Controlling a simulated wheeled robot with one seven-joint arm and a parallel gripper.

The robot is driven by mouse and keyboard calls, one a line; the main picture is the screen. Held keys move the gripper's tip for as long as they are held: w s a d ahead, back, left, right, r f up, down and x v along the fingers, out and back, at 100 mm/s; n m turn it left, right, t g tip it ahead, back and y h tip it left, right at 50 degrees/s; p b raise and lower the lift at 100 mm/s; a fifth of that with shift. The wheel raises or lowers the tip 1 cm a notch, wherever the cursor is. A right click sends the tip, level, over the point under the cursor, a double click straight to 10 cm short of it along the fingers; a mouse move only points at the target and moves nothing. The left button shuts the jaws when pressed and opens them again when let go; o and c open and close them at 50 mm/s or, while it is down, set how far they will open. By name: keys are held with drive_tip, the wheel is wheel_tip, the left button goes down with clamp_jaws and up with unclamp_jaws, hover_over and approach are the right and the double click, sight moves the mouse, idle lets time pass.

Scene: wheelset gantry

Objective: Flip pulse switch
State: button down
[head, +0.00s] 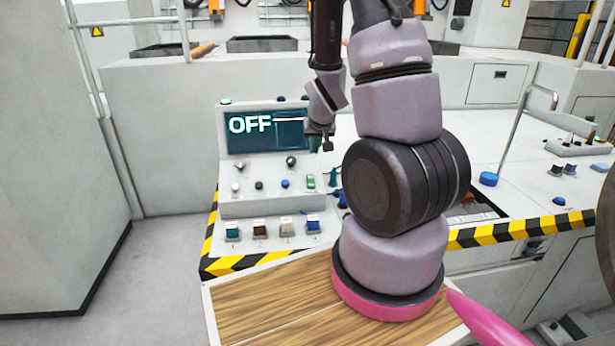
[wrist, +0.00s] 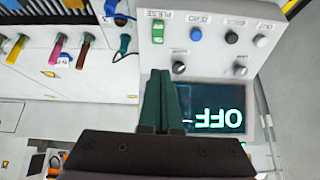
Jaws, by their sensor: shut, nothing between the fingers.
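The pulse switch is a small green switch (head: 311,181) at the right end of the upper control row on the console in the head view. In the wrist view it is the green switch (wrist: 157,32) by the PULSE label, near the top centre. Which way it is set is too small to tell. My gripper (head: 326,145) is by the right edge of the console screen (head: 262,140), above the switch. In the wrist view its dark green fingers (wrist: 160,76) are shut and empty, and point towards the switch with a gap in the picture. The screen reads OFF.
A blue button (head: 285,183) and a black one sit beside the switch, with knobs (head: 292,161) above. A row of coloured switches (head: 260,229) lies below. Coloured levers (wrist: 57,50) stand on the neighbouring panel. A striped edge (head: 500,230) bounds the desk.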

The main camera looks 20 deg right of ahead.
sight(310, 178)
wheel_tip(310, 178, down, 2)
drive_tip(key=shift+s+d+f, duration=0.1)
drive_tip(key=shift+f, duration=0.15)
drive_tip(key=shift+f, duration=0.1)
drive_tip(key=x, duration=1.3)
drive_tip(key=shift+w+d+f, duration=0.15)
drive_tip(key=shift+w+f, duration=0.1)
drive_tip(key=shift+f, duration=0.05)
